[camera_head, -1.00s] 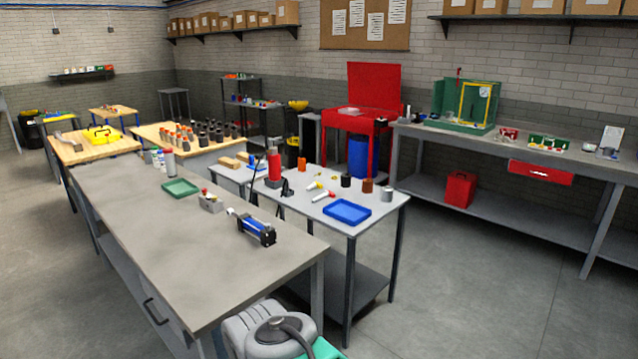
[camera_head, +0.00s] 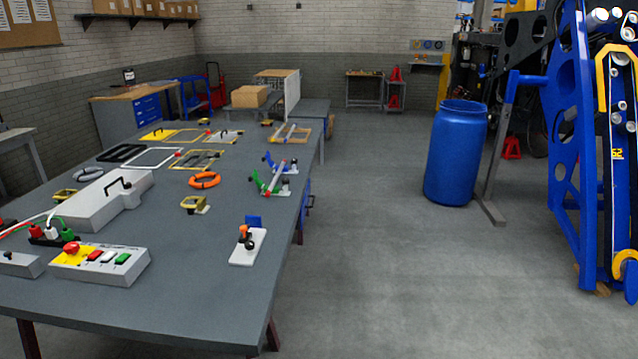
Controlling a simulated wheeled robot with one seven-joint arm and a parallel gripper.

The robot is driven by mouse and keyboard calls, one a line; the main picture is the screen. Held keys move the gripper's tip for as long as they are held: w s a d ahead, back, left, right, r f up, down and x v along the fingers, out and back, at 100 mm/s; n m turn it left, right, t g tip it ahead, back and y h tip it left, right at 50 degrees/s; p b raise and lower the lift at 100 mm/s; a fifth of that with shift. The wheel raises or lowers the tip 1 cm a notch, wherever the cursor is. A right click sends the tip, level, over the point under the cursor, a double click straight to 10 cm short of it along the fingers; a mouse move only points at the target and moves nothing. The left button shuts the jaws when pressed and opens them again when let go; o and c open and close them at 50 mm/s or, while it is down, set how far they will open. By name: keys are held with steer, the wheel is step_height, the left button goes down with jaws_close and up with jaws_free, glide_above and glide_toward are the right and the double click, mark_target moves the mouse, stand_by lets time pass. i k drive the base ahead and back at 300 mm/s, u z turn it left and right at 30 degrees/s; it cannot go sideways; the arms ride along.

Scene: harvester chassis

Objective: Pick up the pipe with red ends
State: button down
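I cannot make out a pipe with red ends for certain in this view. A small pale bar (camera_head: 275,179) with a reddish end lies between green and blue clamps on the long grey workbench (camera_head: 185,290). It is too small to tell whether both ends are red. My gripper is not in view.
On the bench are a button box (camera_head: 98,264), a grey cover with a handle (camera_head: 98,199), an orange ring (camera_head: 205,180) and a toggle clamp (camera_head: 248,246). A blue barrel (camera_head: 455,155) and blue machine frame (camera_head: 572,150) stand right. The floor (camera_head: 370,270) between is clear.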

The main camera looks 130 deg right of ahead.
mark_target(268, 194)
steer(key=z, duration=1.6)
steer(key=i, duration=2)
steer(key=z, duration=3.85)
steer(key=k, duration=1)
steer(key=z, duration=1.1)
steer(key=i, duration=2.35)
